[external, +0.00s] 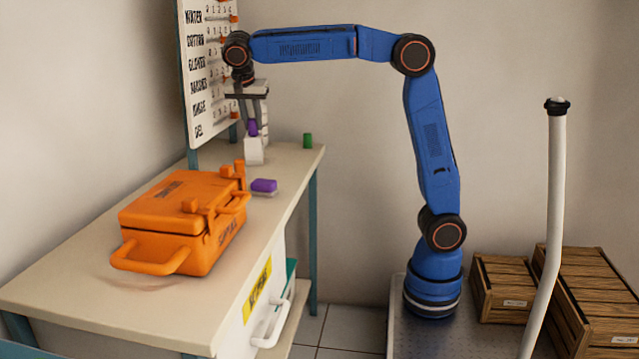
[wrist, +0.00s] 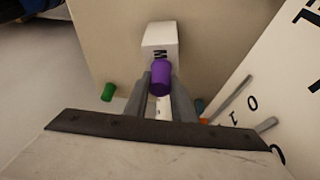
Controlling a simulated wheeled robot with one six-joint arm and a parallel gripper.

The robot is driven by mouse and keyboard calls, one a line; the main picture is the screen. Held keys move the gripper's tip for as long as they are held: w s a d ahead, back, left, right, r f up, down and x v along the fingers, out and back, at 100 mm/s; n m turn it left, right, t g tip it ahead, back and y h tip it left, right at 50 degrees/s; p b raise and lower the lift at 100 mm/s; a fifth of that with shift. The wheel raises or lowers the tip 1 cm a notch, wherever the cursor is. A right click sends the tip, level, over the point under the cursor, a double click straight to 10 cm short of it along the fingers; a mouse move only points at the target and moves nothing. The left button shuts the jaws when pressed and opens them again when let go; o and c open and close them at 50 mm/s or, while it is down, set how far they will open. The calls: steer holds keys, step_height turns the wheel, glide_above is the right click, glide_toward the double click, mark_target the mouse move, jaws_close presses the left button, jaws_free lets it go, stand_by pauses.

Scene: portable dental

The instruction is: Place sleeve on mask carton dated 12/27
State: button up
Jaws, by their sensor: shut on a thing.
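My gripper (external: 251,122) is shut on a purple cylinder, which looks like the sleeve (external: 253,129). In the wrist view the sleeve (wrist: 161,78) sits upright-looking between the two grey fingers (wrist: 160,98). A white carton (external: 254,152) stands on the table directly below the sleeve. In the wrist view the carton (wrist: 160,36) shows dark print partly covered by the sleeve; no date can be read. I cannot tell whether the sleeve touches the carton. More white box shapes show behind my gripper, partly hidden.
An orange case (external: 180,218) with raised handles fills the table's (external: 60,290) middle. A purple block with a pale base (external: 264,187) lies beside it. A green cylinder (external: 308,141) stands near the far edge. A lettered board (external: 208,70) with pegs rises close behind my gripper.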

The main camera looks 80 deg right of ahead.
steer(key=o, duration=1)
steer(key=shift+f, duration=0.15)
steer(key=v, duration=1.2)
